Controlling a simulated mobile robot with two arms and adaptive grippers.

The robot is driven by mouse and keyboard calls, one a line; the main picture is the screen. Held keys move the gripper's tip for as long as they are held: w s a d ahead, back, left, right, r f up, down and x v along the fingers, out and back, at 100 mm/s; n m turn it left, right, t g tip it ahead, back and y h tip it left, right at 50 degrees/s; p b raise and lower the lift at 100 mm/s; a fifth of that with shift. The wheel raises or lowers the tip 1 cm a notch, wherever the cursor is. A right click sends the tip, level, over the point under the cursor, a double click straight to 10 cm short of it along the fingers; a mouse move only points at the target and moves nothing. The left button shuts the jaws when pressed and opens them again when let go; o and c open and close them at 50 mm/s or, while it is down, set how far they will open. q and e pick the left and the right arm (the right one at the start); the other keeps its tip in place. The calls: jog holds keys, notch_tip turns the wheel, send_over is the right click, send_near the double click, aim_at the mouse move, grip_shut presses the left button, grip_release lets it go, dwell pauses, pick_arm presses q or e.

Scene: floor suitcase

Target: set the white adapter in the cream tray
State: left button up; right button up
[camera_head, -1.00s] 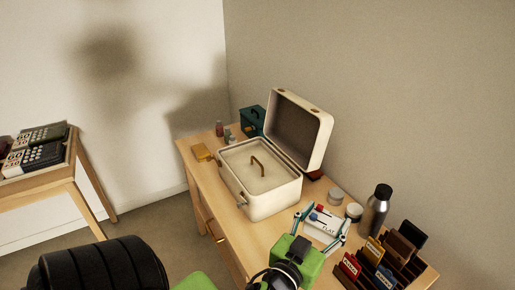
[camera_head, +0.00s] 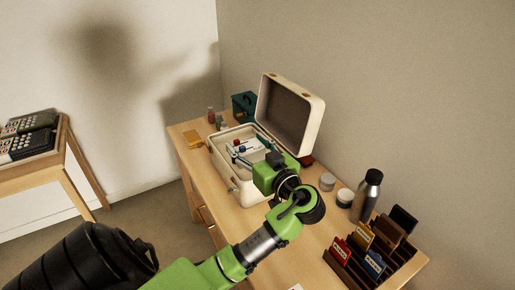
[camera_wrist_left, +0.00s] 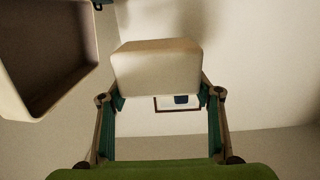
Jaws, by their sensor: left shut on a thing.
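In the left wrist view the adapter (camera_wrist_left: 157,68) is a pale block between the fingertips. I cannot tell whether the adapter touches the tray. My right gripper is not in view.
The case's raised lid (camera_head: 290,112) stands close behind the gripper. A dark bottle (camera_head: 366,196), round tins (camera_head: 344,198) and a card rack (camera_head: 374,256) stand to the right.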

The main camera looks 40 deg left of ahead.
pick_arm(q)
jog(key=w+a+f, duration=0.1)
jog(key=w+f, duration=0.1)
jog(key=w, duration=0.2)
jog(key=w+a+f+p, duration=0.1)
jog(key=w+f, duration=0.5)
jog(key=w, duration=0.1)
jog(key=shift+w+a+f, duration=0.2)
jog(key=shift+w+a, duration=0.15)
jog(key=shift+a, duration=0.05)
jog(key=shift+w+a+f, duration=0.1)
jog(key=shift+w+f, duration=0.25)
jog(key=shift+f, duration=0.25)
jog(key=shift+f+p, duration=0.6)
jog(key=shift+f, duration=0.8)
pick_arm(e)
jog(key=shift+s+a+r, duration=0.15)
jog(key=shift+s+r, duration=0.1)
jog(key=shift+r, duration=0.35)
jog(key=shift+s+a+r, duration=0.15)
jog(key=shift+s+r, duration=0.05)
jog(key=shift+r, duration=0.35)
pick_arm(q)
jog(key=shift+f, duration=0.1)
jog(key=o, duration=1.2)
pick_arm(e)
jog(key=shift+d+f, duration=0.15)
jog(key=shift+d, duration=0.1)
